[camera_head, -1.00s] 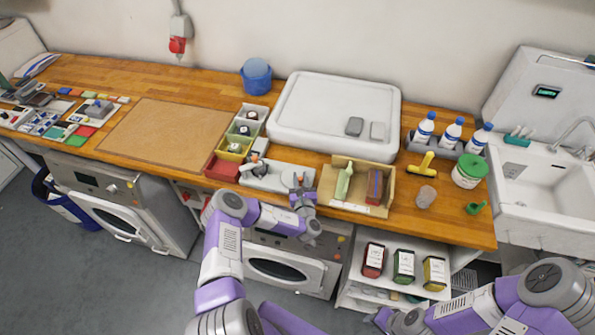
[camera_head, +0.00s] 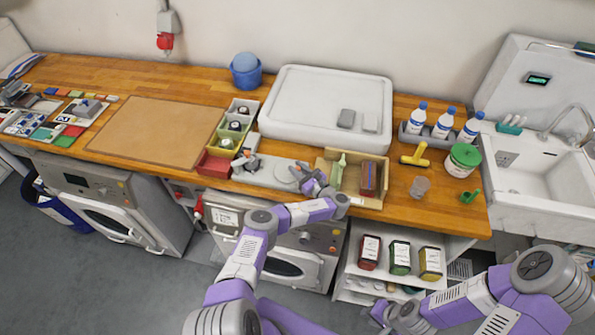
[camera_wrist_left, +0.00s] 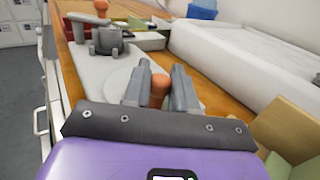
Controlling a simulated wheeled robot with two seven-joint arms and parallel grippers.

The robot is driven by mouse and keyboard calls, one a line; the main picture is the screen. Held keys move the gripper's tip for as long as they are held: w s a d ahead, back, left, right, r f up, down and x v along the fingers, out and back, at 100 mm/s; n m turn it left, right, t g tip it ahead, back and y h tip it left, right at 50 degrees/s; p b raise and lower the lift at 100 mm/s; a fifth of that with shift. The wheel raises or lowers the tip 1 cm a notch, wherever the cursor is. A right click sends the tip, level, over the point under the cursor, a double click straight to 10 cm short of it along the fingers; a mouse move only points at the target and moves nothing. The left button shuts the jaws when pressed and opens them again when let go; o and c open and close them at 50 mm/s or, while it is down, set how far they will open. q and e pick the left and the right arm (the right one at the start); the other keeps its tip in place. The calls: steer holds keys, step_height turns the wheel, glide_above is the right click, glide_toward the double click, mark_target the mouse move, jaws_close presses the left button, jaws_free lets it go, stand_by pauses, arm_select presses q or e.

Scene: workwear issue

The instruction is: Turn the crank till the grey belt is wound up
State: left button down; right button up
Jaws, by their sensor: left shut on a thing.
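A pale grey base plate (camera_head: 262,177) lies at the worktop's front edge. It carries a grey crank mechanism with an orange knob (camera_head: 247,155) on its left and a round pale disc (camera_head: 287,173) on its right. My left gripper (camera_head: 304,170) is at the disc. In the left wrist view its fingers (camera_wrist_left: 160,92) are shut around an orange-brown knob (camera_wrist_left: 157,84) by the disc. The other mechanism (camera_wrist_left: 104,42) stands beyond, with its own knob on top. I cannot make out the grey belt clearly. My right gripper (camera_head: 381,313) is low at the front, its fingers unclear.
A wooden box (camera_head: 372,203) stands just right of my left gripper. Coloured bins (camera_head: 215,165) stand to its left, and a large white lid-like tray (camera_head: 325,135) lies behind. A brown mat (camera_head: 160,130) lies further left.

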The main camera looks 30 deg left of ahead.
arm_select(q)
steer(key=shift+w+a+r, duration=0.1)
steer(key=shift+w+r, duration=0.05)
steer(key=shift+r, duration=0.15)
steer(key=c, duration=1)
jaws_free()
steer(key=shift+f, duration=0.1)
steer(key=shift+s+d+f, duration=0.1)
steer(key=shift+s+d, duration=0.1)
steer(key=shift+d, duration=0.25)
steer(key=v, duration=0.6)
steer(key=shift+s+d, duration=0.2)
steer(key=shift+d, duration=0.15)
